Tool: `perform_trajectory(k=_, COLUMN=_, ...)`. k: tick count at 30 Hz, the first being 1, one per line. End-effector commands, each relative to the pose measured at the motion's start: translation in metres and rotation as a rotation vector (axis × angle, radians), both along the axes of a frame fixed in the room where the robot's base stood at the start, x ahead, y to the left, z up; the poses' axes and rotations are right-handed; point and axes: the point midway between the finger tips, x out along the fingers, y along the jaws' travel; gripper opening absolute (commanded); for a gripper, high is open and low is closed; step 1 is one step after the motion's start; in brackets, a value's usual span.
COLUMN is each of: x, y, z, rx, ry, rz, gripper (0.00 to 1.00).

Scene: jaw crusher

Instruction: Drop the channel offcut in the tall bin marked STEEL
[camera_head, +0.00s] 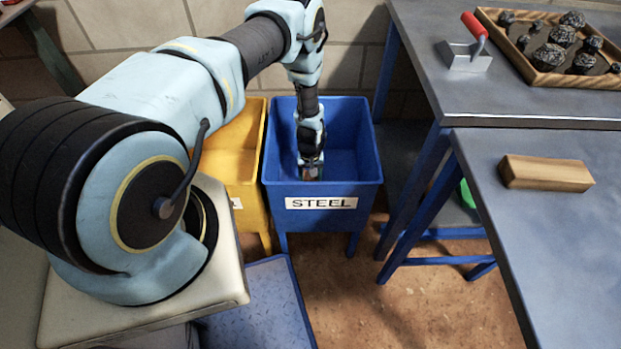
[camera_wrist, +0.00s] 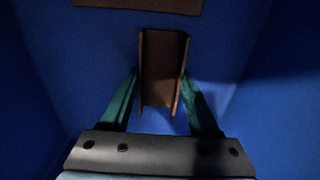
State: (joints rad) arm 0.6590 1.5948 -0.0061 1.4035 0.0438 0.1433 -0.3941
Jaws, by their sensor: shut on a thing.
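The tall blue bin (camera_head: 278,160) carries a white label reading STEEL (camera_head: 321,203). My arm reaches down over it, and my gripper (camera_head: 312,172) is inside its opening, near the front wall. In the wrist view my gripper (camera_wrist: 158,95) is shut on the channel offcut (camera_wrist: 161,68), a brown U-shaped piece held between two green fingers. Blue bin walls surround it in the wrist view. The offcut is mostly hidden by my gripper in the head view.
A yellow bin (camera_head: 254,130) stands directly left of the blue bin. At right, a grey table (camera_head: 560,240) bears a wooden block (camera_head: 546,172).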

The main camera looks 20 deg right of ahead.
Motion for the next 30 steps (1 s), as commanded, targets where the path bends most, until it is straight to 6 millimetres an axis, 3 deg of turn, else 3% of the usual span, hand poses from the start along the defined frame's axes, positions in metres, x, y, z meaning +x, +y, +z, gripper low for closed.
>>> perform_trajectory(k=12, x=0.0003, y=-0.0003, z=-0.0066, rx=0.0, ry=-0.001, rz=0.001, gripper=0.0)
perform_trajectory(k=13, x=0.0001, y=-0.0001, z=-0.0058, rx=0.0, ry=0.0, rz=0.001, gripper=0.64)
perform_trajectory(k=21, x=0.0, y=-0.0001, z=-0.0051, rx=0.0, ry=0.0, rz=0.0, gripper=0.92)
perform_trajectory(k=30, x=0.0001, y=-0.0001, z=-0.0014, rx=0.0, ry=0.0, rz=0.0, gripper=0.92)
